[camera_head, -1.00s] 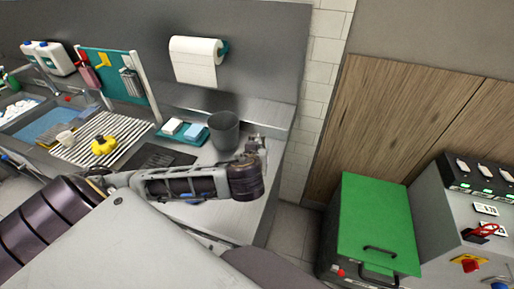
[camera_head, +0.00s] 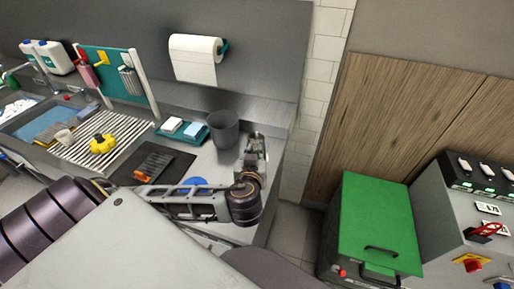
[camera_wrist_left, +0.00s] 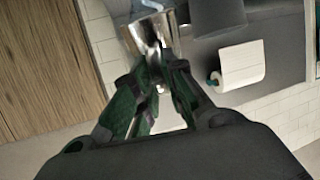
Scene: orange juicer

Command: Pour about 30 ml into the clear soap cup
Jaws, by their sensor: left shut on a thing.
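My left gripper (camera_head: 254,160) is shut on a shiny, metallic-looking cup (camera_head: 256,143), held above the right end of the steel counter, right of the grey bin. In the left wrist view the green-padded fingers (camera_wrist_left: 157,75) close on the shiny cup (camera_wrist_left: 148,38). Its contents cannot be made out. I cannot pick out a separate clear soap cup. A blue round thing (camera_head: 194,182) lies on the counter, partly behind my left arm. My right gripper is not in view.
A dark grey bin (camera_head: 224,131) stands close left of the gripper. A teal tray (camera_head: 203,138) with sponges, a black mat (camera_head: 183,160) with an orange-brown item (camera_head: 153,165), and a yellow duck-like thing (camera_head: 102,144) are further left. A paper roll (camera_head: 196,58) hangs behind.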

